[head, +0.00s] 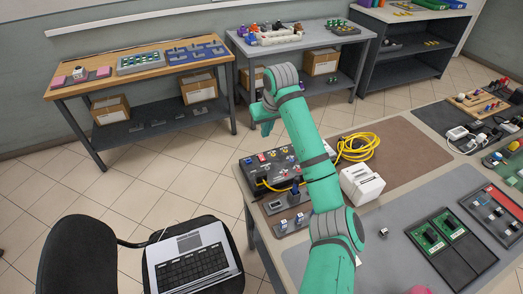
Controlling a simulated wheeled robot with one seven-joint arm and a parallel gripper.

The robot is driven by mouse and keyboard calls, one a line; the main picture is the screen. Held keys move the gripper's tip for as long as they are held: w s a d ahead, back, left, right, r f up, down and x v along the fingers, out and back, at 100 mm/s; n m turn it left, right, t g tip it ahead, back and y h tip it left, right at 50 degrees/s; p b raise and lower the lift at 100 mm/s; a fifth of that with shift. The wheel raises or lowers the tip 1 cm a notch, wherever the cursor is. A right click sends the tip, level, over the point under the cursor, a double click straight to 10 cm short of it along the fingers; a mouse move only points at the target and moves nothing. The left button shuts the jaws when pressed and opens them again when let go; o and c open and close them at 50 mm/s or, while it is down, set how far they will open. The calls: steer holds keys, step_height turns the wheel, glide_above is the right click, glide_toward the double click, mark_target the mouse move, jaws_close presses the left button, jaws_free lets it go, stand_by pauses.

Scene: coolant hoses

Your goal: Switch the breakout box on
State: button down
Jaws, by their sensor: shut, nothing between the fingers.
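The dark box with several coloured knobs and switches (266,172), which I take to be the breakout box, sits near the left edge of the right-hand table. The position of its power switch is too small to tell. My arm crosses the table in front of the box's right side and hides part of it. My gripper (264,126) is shut and empty. It appears in the picture above the box, apart from it, with its fingers small and hard to make out.
A yellow cable coil (359,147) and a white block-like unit (361,184) lie right of my arm. Small dark modules (290,222) sit below the box. Green circuit boards (434,237) lie farther right. A black chair (78,257) holding a laptop-like device (194,262) stands left of the table.

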steer(key=shift+f, duration=0.15)
glide_toward(261, 155)
steer(key=x, duration=0.5)
steer(key=shift+w, duration=0.2)
steer(key=shift+w+a+f, duration=0.1)
steer(key=shift+a+f, duration=0.1)
steer(key=shift+f, duration=0.35)
